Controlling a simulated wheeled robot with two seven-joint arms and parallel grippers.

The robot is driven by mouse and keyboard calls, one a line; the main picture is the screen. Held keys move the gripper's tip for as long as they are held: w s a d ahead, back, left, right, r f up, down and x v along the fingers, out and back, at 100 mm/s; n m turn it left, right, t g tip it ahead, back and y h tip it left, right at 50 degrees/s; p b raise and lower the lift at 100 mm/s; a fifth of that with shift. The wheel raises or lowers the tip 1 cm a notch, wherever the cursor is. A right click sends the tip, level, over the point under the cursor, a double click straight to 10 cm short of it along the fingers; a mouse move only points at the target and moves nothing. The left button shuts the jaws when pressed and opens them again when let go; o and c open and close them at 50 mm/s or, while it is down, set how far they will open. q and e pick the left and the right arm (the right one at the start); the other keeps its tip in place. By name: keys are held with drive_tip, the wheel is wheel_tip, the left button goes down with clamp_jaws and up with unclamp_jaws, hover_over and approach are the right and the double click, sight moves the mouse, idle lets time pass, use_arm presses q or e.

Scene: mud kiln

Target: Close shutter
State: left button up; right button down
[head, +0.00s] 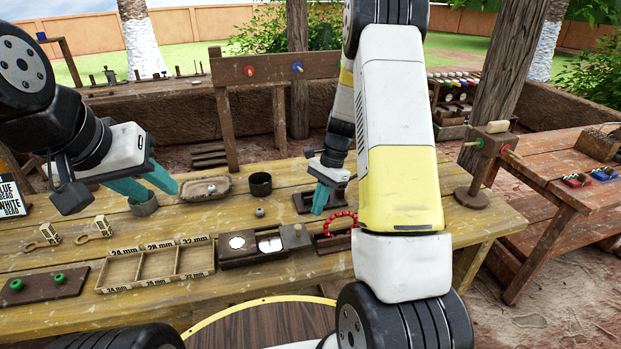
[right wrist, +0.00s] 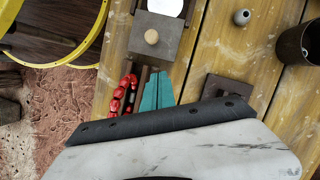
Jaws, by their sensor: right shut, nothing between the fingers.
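A dark wooden block (head: 236,258) with two pale round faces lies on the yellow plank table. The shutter (head: 298,241), a brown plate with a light wooden knob, is at the block's right end; a pale face shows uncovered beside it. In the right wrist view the shutter (right wrist: 148,22) and knob are near the top. My right gripper (head: 320,208) is shut and empty, right of the shutter and apart from it. Its fingers (right wrist: 157,92) point toward the knob in the wrist view. My left gripper (head: 152,188) is open, by a grey cup (head: 144,207).
Red beads (head: 342,222) on a dark stand lie close beside my right gripper. A sectioned tray (head: 155,266) is left of the block. A dark cup (head: 260,184) and an oval tray (head: 204,188) stand behind. A post stand (head: 472,197) is at the right end.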

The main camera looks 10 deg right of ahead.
drive_tip(key=shift+s+a+f, duration=0.2)
drive_tip(key=shift+s+a, duration=0.15)
drive_tip(key=shift+a, duration=0.25)
drive_tip(key=shift+s+a+f, duration=0.15)
drive_tip(key=shift+s+a, duration=0.2)
drive_tip(key=shift+a, duration=0.3)
drive_tip(key=shift+s+a+f, duration=0.2)
drive_tip(key=shift+s+a, duration=0.15)
drive_tip(key=shift+a, duration=0.25)
hover_over(281, 234)
drive_tip(key=shift+a, duration=0.1)
